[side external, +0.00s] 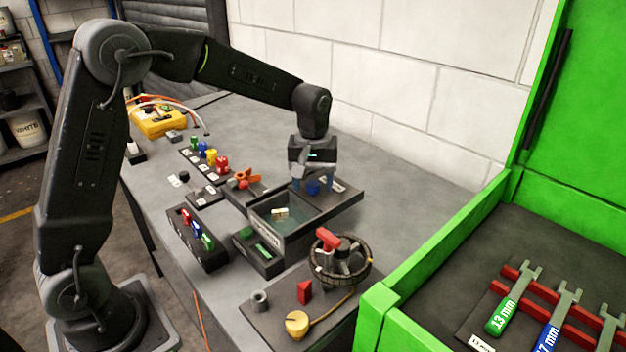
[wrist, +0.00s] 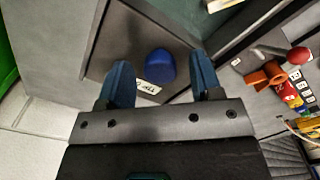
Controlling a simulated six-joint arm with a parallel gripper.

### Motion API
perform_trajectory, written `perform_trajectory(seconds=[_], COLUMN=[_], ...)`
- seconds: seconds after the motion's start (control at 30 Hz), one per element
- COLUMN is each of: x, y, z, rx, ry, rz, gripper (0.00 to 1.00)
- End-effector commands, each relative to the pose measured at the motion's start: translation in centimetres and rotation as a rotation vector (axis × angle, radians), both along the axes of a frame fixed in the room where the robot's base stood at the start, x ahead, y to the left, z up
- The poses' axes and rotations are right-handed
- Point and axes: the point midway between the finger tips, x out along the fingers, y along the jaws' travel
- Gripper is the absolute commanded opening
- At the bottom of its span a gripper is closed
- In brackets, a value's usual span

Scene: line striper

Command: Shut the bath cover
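The bath (side external: 262,233) is a dark box in the middle of the bench in the side view; its top is open, and greenish liquid with a small pale block shows inside. Behind it is a dark flat panel (side external: 345,193), seemingly the bath cover, with a blue knob (side external: 313,188) and a white label. The wrist view shows the knob (wrist: 160,66) and the panel (wrist: 112,48) closer. My gripper (wrist: 162,80) is open, its blue fingers on either side of the knob, with visible gaps. In the side view my gripper (side external: 312,183) is over the knob.
A handwheel (side external: 343,260) with a red handle stands in front of the bath. An orange valve-like part (side external: 245,180) and several coloured bottles (side external: 210,156) are to the left. A green toolbox (side external: 400,290) rises at right. Bare bench lies right of the panel.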

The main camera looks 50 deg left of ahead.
Motion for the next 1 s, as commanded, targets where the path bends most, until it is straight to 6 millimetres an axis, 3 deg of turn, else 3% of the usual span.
perform_trajectory(seconds=[0.07, 0.6, 0.83, 1.0], x=[0.0, 0.0, -0.3, -2.8], y=[0.0, 0.0, 0.0, 0.0], z=[0.0, 0.1, 0.1, 0.2], rx=[0.000, 0.000, 0.000, 0.001], ry=[0.000, 0.000, 0.000, -0.001], rz=[0.000, 0.000, 0.000, 0.001], gripper=[0.52, 0.01, 0.00, 0.00])
